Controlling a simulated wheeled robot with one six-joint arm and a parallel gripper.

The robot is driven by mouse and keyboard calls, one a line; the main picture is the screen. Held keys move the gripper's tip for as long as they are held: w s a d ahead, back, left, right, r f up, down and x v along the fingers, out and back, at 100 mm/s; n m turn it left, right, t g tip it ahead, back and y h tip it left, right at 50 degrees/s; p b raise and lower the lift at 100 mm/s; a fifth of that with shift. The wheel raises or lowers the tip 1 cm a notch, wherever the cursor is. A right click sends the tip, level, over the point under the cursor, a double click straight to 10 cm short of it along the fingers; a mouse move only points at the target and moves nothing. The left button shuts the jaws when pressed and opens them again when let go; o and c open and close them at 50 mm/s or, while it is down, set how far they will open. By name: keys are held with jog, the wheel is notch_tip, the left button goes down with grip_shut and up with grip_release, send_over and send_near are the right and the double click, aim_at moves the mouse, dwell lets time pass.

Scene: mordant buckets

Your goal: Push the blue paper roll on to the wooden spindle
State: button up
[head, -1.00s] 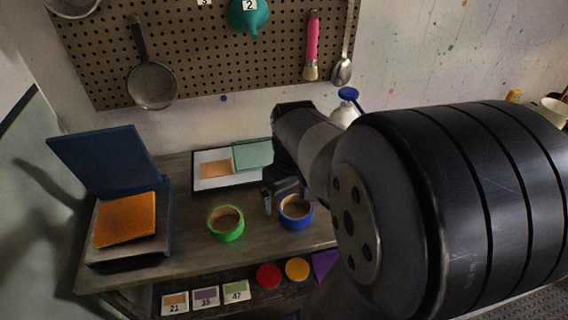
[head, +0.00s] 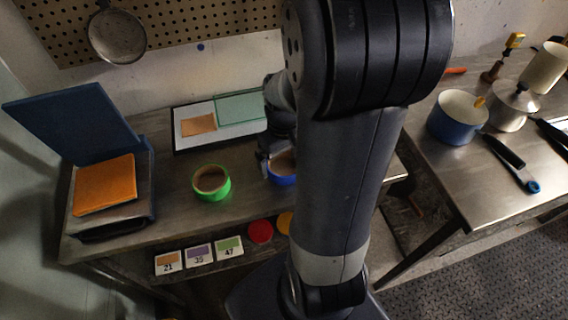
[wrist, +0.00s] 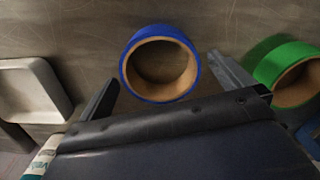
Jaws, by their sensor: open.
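The blue paper roll (head: 284,181) lies flat on the grey worktop; my arm hides its right part in the head view. In the wrist view the blue roll (wrist: 160,93) shows its round hole and brown core. My gripper (wrist: 164,70) is open, with one finger on each side of the roll and visible gaps to it. In the head view my gripper (head: 267,163) is at the roll's left and back side. I cannot clearly make out the wooden spindle; a small brown stand (head: 491,75) with a yellow top is on the right table, and I cannot tell if it is that.
A green roll (head: 212,194) lies left of the blue one. A framed tray (head: 190,145) lies behind. The right metal table (head: 465,180) holds a blue pot (head: 455,125) and black-handled tools.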

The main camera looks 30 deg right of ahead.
notch_tip(320, 180, down, 2)
jog(key=shift+f, duration=0.1)
jog(key=shift+c, duration=0.6)
jog(key=c, duration=0.9)
